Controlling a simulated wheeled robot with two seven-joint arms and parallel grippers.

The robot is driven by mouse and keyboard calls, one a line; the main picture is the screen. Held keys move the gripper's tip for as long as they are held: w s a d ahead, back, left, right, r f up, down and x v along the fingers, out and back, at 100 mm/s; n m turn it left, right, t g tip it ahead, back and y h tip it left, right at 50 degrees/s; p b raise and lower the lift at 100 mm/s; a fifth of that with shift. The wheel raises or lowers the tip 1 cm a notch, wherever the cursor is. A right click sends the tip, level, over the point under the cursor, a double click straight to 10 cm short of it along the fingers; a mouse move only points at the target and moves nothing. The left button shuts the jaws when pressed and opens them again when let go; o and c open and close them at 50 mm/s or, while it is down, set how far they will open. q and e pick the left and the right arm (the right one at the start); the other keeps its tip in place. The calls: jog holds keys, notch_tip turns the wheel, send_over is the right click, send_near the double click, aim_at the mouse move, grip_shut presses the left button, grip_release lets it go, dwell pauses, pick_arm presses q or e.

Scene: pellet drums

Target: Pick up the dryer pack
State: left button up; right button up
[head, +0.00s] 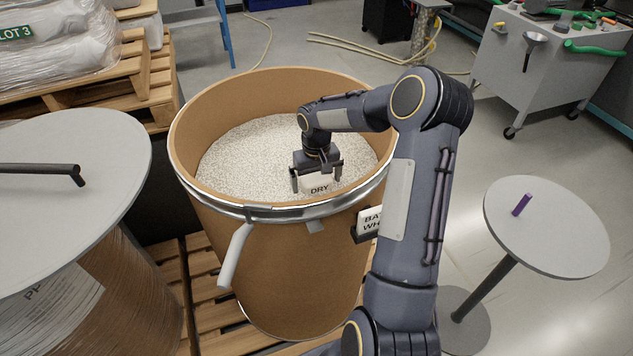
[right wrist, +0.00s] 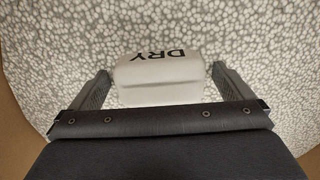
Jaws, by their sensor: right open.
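The dryer pack (head: 319,186) is a small white block marked "DRY". It sits on the white pellets (head: 250,150) inside the open brown drum (head: 285,265), near the drum's front right wall. My right gripper (head: 317,180) is down inside the drum, over the pack. In the right wrist view the pack (right wrist: 160,80) lies between the two fingers of the gripper (right wrist: 161,90). The fingers are open, and a gap shows on each side of the pack. My left gripper is not in view.
The drum's metal rim (head: 290,215) surrounds my right arm's reach. A closed drum with a grey lid (head: 70,215) stands at the left. A small round table (head: 560,230) with a purple stick (head: 522,204) stands at the right. A grey cart (head: 545,70) is behind.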

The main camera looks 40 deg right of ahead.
jog(key=shift+c, duration=0.3)
jog(key=c, duration=1)
jog(key=shift+r, duration=0.1)
notch_tip(320, 180, up, 9)
jog(key=shift+r+b, duration=0.2)
jog(key=shift+b, duration=0.15)
jog(key=shift+r, duration=0.35)
notch_tip(320, 180, up, 13)
jog(key=p, duration=1.3)
send_over(316, 177)
jog(key=shift+r, duration=0.1)
